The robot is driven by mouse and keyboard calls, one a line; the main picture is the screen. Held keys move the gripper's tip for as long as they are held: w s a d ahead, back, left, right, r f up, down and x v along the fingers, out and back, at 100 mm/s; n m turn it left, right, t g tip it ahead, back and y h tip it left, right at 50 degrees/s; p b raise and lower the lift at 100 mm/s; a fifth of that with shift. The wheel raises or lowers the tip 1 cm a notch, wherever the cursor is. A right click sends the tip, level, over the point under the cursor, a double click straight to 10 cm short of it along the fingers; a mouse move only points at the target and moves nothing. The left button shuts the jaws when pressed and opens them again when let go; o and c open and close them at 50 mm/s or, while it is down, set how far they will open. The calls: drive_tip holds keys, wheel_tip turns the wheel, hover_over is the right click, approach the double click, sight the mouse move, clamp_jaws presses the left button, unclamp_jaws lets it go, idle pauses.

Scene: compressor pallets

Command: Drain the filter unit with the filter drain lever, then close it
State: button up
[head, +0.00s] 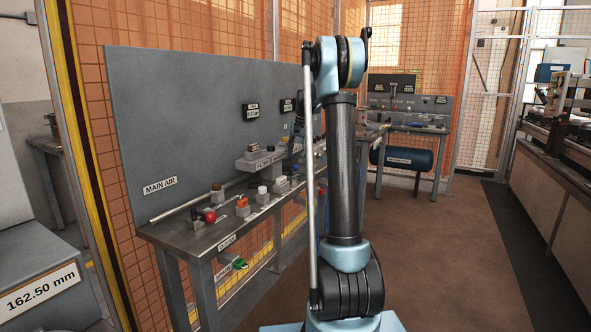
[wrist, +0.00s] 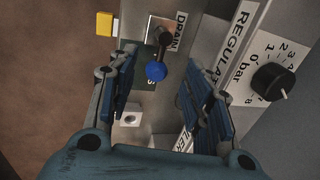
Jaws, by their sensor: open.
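In the wrist view the filter drain lever (wrist: 156,71) has a dark stem ending in a blue ball, beside a plate labelled DRAIN (wrist: 180,31). My gripper (wrist: 157,74) is open, with one blue-padded finger on each side of the ball. Gaps show between the ball and both fingers; I cannot tell the depth. In the head view the filter unit (head: 262,158) is a grey block on the bench, its label partly readable. My arm hides part of the bench there, and the lever cannot be made out.
A black regulator knob (wrist: 272,82) with a bar scale is right of my gripper. A yellow block (wrist: 104,23) lies at upper left. In the head view a red knob (head: 210,216) and an orange part (head: 242,207) sit along the bench (head: 185,237). The brown floor right of my arm is clear.

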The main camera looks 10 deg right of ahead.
sight(294, 168)
drive_tip(key=shift+w+a+f, duration=0.1)
drive_tip(key=shift+a+f, duration=0.05)
drive_tip(key=shift+f, duration=0.85)
drive_tip(key=shift+w+a+f, duration=0.15)
drive_tip(key=shift+f, duration=0.85)
drive_tip(key=shift+w+a+f, duration=0.1)
drive_tip(key=shift+a+f, duration=0.05)
drive_tip(key=shift+f, duration=0.85)
